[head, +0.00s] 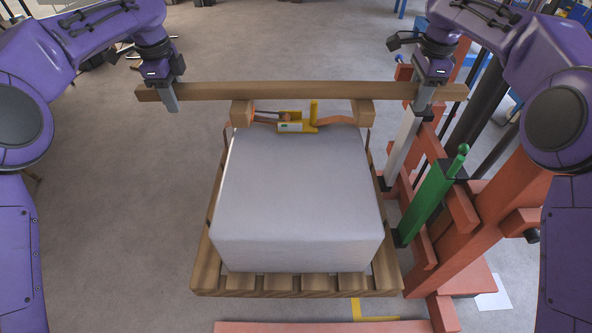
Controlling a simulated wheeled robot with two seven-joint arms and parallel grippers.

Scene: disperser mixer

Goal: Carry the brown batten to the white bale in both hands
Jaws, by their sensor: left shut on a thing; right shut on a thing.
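The brown batten (290,91) is a long wooden bar that lies level across the head view, beyond the far edge of the white bale. My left gripper (171,98) is shut on it near its left end. My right gripper (424,96) is shut on it near its right end. The white bale (299,190) is a large pale block on a wooden pallet (300,284). Two short wooden blocks show at the bale's far edge, the left block (242,113) and the right block (363,112). I cannot tell whether the batten touches them.
A yellow tool (297,122) with orange straps sits at the bale's far edge. A red machine frame (480,225) with a green post (428,200) stands close on the right. The grey floor (120,200) to the left is clear.

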